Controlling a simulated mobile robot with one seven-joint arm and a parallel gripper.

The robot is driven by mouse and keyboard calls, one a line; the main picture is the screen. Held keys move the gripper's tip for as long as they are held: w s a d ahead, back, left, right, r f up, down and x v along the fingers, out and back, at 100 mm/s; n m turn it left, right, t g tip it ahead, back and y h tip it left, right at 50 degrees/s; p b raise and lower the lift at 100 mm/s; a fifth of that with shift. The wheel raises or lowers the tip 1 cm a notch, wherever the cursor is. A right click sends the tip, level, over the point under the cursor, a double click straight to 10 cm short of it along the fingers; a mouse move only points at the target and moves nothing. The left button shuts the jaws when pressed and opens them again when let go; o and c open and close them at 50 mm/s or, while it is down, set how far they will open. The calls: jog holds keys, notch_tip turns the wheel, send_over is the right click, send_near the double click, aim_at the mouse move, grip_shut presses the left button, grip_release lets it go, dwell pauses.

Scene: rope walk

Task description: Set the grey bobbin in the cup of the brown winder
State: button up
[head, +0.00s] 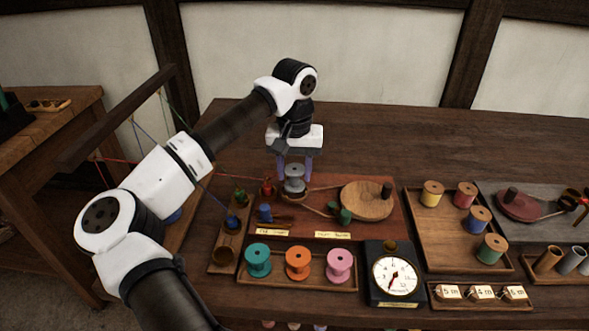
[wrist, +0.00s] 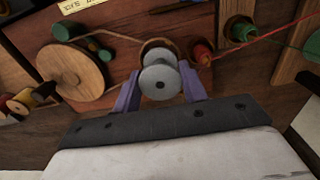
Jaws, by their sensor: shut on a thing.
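The grey bobbin (head: 294,181) is upright between the purple fingers of my gripper (head: 294,174), which is shut on it. In the wrist view the bobbin (wrist: 159,80) shows end-on between the fingers. The brown winder (head: 378,224) is a reddish-brown board with a round wooden wheel (head: 366,200) at its right. Its cup (head: 292,196) is directly below the bobbin, and its brown rim (wrist: 157,44) shows behind the bobbin in the wrist view. The bobbin hides most of the cup; I cannot tell whether the bobbin's base is inside it or just above.
A tray of teal, orange and pink spools (head: 298,260) and a dial gauge (head: 394,277) stand in front. A tray with several spools (head: 456,255) is at the right. A narrow rack with coloured threads (head: 226,240) is close at the left. The table's back is clear.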

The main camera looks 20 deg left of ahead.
jog(key=shift+f, duration=0.1)
dwell(0.3)
jog(key=shift+f+b, duration=0.65)
jog(key=shift+f, duration=0.2)
jog(key=shift+f, duration=0.1)
jog(key=o, duration=1.3)
jog(key=shift+c, duration=0.2)
jog(key=shift+r+p, duration=2.45)
jog(key=shift+r, duration=1.65)
